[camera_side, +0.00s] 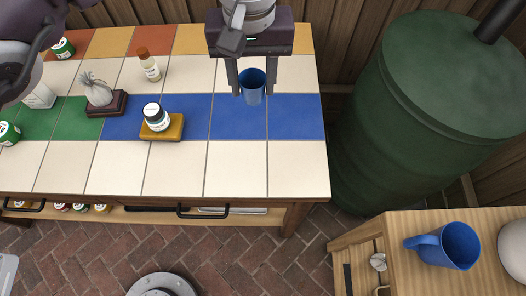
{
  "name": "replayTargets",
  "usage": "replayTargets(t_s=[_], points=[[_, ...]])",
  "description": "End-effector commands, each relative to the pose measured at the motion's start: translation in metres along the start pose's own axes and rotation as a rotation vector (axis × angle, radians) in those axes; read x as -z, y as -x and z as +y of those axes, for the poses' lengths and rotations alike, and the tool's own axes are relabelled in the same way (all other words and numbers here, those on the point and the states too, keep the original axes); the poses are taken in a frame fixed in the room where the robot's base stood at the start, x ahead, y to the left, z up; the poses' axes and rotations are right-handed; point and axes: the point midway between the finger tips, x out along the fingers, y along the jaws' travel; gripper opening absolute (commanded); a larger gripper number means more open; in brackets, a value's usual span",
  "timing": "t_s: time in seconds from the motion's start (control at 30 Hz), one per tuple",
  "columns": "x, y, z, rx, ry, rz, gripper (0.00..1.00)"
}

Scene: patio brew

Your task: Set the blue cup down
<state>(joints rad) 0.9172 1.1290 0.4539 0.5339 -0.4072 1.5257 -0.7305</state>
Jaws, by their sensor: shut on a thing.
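The blue cup (253,91) is upright between the fingers of my gripper (253,90), near the right end of the tiled table (300,170). My gripper points down and is shut on the cup. The cup shows over the blue tile row. I cannot tell whether its base touches the tiles.
A white jar (153,112) stands on a yellow block (162,132) to the left. A grey pouch (97,92) on a dark block and a small bottle (149,66) are farther left. A blue mug (447,246) sits on the wooden side stand (405,280). A green barrel (400,120) stands right.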

Motion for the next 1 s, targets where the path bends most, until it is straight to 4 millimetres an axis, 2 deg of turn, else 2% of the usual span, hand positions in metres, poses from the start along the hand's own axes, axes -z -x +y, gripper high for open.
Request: replayTargets(t_s=[0.17,0.33,0.5,0.67,0.9,1.0], points=[[-0.026,-0.002,0.019,0.000,-0.044,0.000,0.04],[-0.025,-0.031,0.017,0.004,-0.039,-0.002,0.04],[-0.024,-0.075,0.016,0.004,-0.038,-0.003,0.04],[-0.024,-0.105,0.017,0.002,-0.040,-0.001,0.04],[-0.024,-0.160,0.016,0.003,-0.039,-0.001,0.04],[-0.023,-0.173,0.017,0.002,-0.039,0.000,0.04]])
